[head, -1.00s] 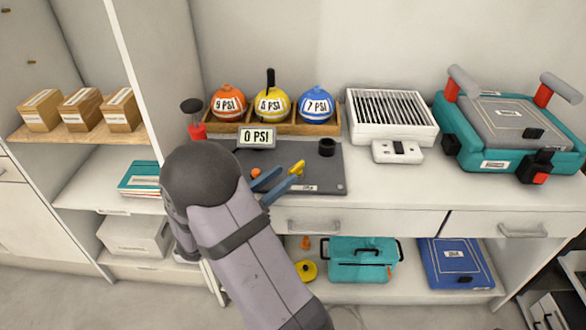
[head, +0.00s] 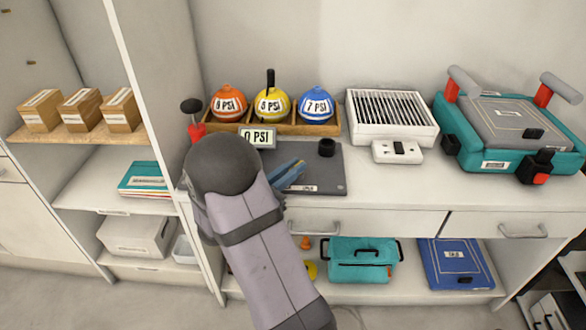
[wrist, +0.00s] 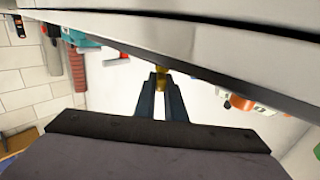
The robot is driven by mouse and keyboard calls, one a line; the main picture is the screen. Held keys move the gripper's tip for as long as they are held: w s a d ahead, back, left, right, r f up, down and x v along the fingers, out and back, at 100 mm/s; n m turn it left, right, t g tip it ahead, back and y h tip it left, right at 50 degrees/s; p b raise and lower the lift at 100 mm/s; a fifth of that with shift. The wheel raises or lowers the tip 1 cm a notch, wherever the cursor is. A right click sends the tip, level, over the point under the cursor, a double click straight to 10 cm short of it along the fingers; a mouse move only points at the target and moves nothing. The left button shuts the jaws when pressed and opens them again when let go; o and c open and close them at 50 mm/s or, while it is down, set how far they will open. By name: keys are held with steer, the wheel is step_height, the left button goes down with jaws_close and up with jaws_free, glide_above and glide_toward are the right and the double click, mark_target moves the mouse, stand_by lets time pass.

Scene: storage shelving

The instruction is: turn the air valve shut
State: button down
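The air valve's yellow handle (wrist: 160,79) shows between my fingertips in the wrist view. In the head view my gripper and arm hide it. In the wrist view the fingers (wrist: 160,88) appear closed on the yellow handle, with little gap on either side. An orange round part (wrist: 240,102) lies to the right of the fingers there. A display reading 0 PSI (head: 258,137) stands at the mat's back left.
A wooden tray (head: 305,128) behind the mat holds orange, yellow and blue gauge balls. A black cup (head: 327,147) stands on the mat. A red-based black knob (head: 193,113) is at left. A white vent box (head: 392,115) and teal case (head: 495,130) stand right.

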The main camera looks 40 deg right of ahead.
steer(key=shift+w+r+m+g+p, duration=0.15)
steer(key=shift+m+g+p, duration=0.15)
steer(key=shift+m+g, duration=0.4)
steer(key=shift+g, duration=0.6)
steer(key=c, duration=1.8)
jaws_free()
